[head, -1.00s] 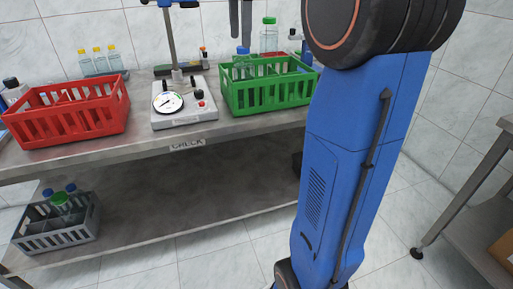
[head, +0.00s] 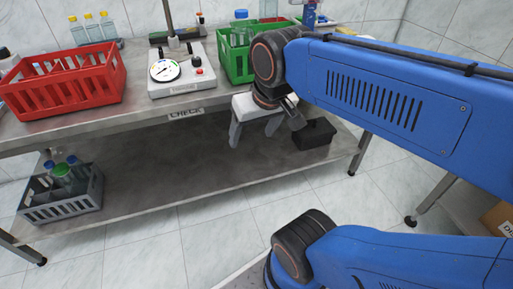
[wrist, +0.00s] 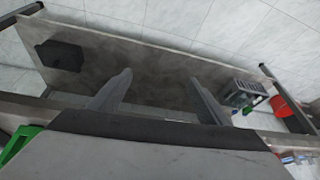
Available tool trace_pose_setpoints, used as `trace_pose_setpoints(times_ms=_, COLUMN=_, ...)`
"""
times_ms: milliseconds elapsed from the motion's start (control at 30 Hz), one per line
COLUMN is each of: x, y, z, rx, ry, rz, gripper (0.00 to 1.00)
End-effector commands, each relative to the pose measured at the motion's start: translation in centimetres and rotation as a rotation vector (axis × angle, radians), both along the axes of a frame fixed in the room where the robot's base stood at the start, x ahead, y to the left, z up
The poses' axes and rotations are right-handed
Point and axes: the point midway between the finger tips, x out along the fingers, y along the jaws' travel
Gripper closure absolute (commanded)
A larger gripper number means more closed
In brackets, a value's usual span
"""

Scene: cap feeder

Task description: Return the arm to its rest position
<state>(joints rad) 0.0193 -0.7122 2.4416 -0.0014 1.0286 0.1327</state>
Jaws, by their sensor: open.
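My gripper (head: 256,132) hangs in front of the table's front edge in the head view, just below the green crate (head: 236,66). Its two grey fingers are apart with nothing between them. In the wrist view the open fingers (wrist: 160,92) point toward the lower shelf. My blue arm spans the right side of the head view and hides part of the green crate and the table's right end.
The steel table holds a red crate (head: 70,88), a check gauge (head: 180,72) and bottles (head: 95,28). The lower shelf (head: 170,165) carries a grey crate (head: 62,205) with bottles and a black box (head: 314,134). A carton (head: 497,222) stands at right.

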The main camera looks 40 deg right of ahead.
Motion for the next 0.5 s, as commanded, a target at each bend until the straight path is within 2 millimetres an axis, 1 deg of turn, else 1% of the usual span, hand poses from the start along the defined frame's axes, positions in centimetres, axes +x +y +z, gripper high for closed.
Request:
trace_pose_setpoints(times_ms=33, x=-0.9, y=0.2, z=-1.2, rx=-0.015, ry=-0.008, rz=0.044, gripper=0.29)
trace_pose_setpoints(times_ms=100, x=-1.6, y=0.4, z=-2.4, rx=-0.033, ry=-0.019, rz=0.095, gripper=0.29)
trace_pose_setpoints(times_ms=200, x=-2.2, y=0.5, z=-3.3, rx=-0.048, ry=-0.029, rz=0.135, gripper=0.29)
trace_pose_setpoints(times_ms=300, x=-2.3, y=0.5, z=-3.6, rx=-0.053, ry=-0.031, rz=0.148, gripper=0.29)
trace_pose_setpoints(times_ms=500, x=-2.3, y=0.5, z=-3.5, rx=-0.052, ry=-0.030, rz=0.146, gripper=0.29)
